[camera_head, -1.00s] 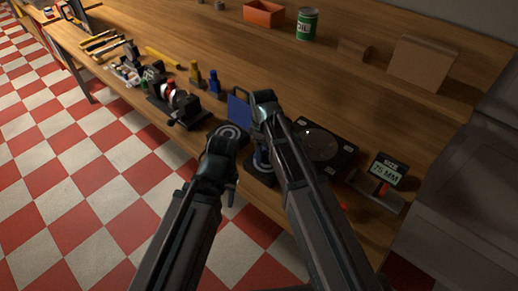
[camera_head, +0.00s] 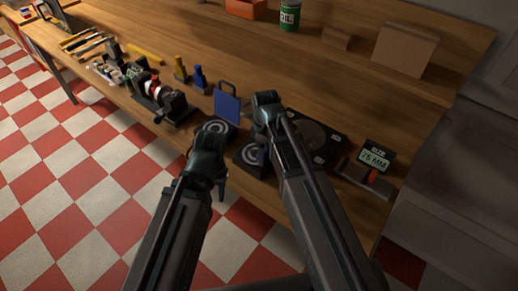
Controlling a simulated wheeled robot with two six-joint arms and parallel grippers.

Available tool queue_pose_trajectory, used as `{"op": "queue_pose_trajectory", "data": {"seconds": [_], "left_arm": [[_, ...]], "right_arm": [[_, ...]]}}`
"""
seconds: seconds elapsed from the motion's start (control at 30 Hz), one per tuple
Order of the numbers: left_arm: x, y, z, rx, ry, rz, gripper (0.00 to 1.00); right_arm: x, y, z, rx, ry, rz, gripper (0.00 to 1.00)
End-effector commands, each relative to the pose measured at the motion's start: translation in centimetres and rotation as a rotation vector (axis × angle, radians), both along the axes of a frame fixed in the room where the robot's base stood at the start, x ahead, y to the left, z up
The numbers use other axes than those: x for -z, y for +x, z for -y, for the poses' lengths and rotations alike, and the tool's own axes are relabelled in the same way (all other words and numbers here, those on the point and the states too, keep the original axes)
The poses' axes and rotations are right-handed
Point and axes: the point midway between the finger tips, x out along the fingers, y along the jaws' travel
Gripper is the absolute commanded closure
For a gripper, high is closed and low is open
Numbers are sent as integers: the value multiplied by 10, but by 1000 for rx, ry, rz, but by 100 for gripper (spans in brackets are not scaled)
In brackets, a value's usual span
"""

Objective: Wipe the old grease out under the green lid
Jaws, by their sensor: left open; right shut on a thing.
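No green lid can be made out. Two dark square pads with pale rings lie near the bench's front edge: a left pad (camera_head: 214,127) and a right pad (camera_head: 247,155). My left gripper (camera_head: 207,155) is open, in front of the left pad in the picture and partly covering it. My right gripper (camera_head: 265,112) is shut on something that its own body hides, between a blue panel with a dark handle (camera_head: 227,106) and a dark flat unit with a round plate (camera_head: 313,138). The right arm covers part of that unit. A wiping cloth cannot be made out.
A dark fixture with a red and white part (camera_head: 155,92) and blue (camera_head: 199,77) and yellow (camera_head: 180,69) bottles stand left. A 75 MM size display (camera_head: 375,156) is right. A green oil can (camera_head: 290,16), orange bin (camera_head: 246,8) and brown box (camera_head: 405,49) stand behind, with bare wood before them.

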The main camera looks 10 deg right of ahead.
Motion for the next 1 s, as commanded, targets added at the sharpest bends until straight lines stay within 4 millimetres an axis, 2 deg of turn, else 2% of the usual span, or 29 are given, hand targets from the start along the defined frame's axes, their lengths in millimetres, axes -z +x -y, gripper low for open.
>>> {"op": "queue_pose_trajectory", "data": {"seconds": [0.1,0.47,1.0], "left_arm": [[1,0,0,0,0,0,56],[-1,0,0,0,0,0,56],[2,0,0,0,0,0,56]], "right_arm": [[1,-6,5,2,-1,-2,71],[-1,-5,5,1,-1,-2,71],[2,25,-23,-1,-1,0,71]]}}
